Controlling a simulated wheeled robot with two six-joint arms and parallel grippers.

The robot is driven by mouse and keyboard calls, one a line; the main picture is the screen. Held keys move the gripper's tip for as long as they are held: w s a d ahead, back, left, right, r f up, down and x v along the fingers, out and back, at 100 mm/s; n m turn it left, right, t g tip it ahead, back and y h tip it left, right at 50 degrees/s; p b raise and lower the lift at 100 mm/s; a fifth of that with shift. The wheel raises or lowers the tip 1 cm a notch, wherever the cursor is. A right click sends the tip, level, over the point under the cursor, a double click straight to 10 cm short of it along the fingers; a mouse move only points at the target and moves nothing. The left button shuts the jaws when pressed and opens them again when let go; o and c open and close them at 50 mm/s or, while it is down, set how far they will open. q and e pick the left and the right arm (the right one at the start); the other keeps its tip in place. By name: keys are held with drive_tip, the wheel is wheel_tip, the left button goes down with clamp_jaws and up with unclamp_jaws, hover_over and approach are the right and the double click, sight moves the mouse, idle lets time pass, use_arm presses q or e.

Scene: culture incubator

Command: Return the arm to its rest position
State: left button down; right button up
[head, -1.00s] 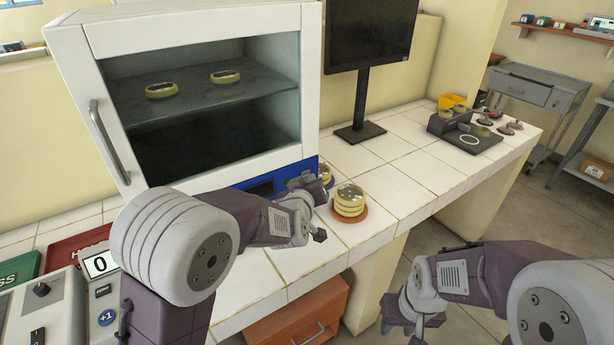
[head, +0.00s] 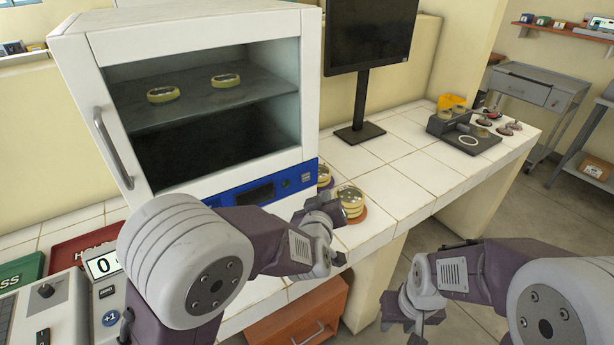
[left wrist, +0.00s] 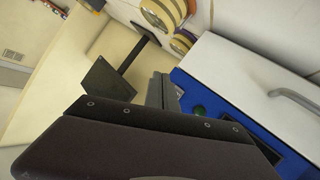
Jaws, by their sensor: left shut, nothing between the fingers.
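My left gripper (head: 332,238) is in front of the incubator's lower right, over the bench's front edge. It is shut and empty; its dark body (left wrist: 150,135) fills the lower part of the left wrist view. My right gripper (head: 408,318) hangs low at the right, off the bench; its finger opening is hard to make out. The white incubator (head: 200,22) stands on the bench with two dishes, a left dish (head: 163,94) and a right dish (head: 225,80), on its upper shelf.
A stack of dishes (head: 350,201) stands on a round brown base near my left gripper, partly hidden by it. More dishes (head: 323,174) stand beside the incubator. A monitor (head: 368,35) and a dark device (head: 462,139) are further right. White tiles (head: 400,170) between are clear.

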use_arm(q)
drive_tip(key=shift+s, duration=0.1)
idle(0.3)
